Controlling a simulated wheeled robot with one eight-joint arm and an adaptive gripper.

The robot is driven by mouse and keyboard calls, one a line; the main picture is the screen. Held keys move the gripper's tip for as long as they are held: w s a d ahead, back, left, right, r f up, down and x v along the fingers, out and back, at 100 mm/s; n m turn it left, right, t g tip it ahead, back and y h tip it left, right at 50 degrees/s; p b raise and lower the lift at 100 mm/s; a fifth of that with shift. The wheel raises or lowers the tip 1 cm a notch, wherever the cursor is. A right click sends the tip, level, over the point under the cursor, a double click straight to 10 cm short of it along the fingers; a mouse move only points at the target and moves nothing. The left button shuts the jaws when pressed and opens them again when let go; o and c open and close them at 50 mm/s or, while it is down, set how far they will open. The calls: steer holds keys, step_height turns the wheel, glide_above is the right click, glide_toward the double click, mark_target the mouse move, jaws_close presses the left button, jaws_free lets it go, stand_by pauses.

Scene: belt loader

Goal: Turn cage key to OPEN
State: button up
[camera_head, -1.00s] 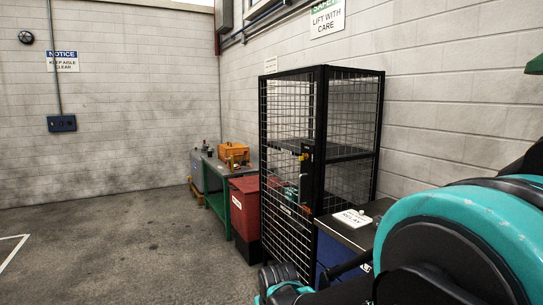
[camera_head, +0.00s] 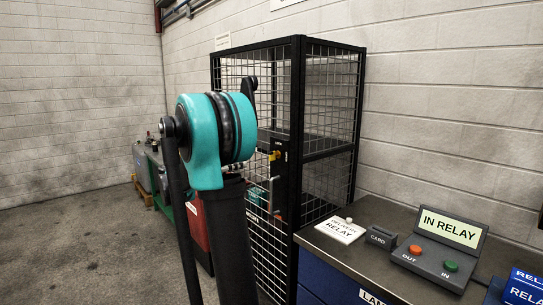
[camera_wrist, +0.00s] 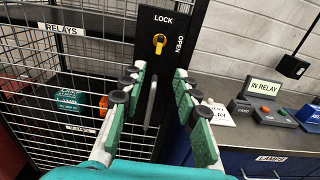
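The yellow cage key (camera_wrist: 159,43) sits in a black lock plate on the mesh cage (camera_head: 297,120). LOCK is printed above it and OPEN to its right. The key stands roughly upright, towards LOCK. In the head view the key (camera_head: 275,156) shows small, just right of my arm. My gripper (camera_wrist: 160,74) is open and empty in the wrist view, its green-padded fingers pointing towards the lock plate, with the key beyond and above the fingertips. A grey door handle (camera_wrist: 151,101) shows between the fingers, farther off.
Right of the cage a dark-topped blue cabinet (camera_head: 335,283) bears a white RELAY sign (camera_head: 340,230), a CARD box (camera_head: 381,238) and an IN RELAY button panel (camera_head: 437,249). Behind the mesh are a teal bin (camera_wrist: 68,100) and shelving. The floor at left is clear.

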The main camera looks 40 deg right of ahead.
mark_target(272, 154)
steer(key=d, duration=0.5)
steer(key=w+d, duration=0.1)
steer(key=d, duration=1.1)
steer(key=shift+w+d+r, duration=0.25)
steer(key=shift+r, duration=0.05)
steer(key=shift+c, duration=0.2)
jaws_close()
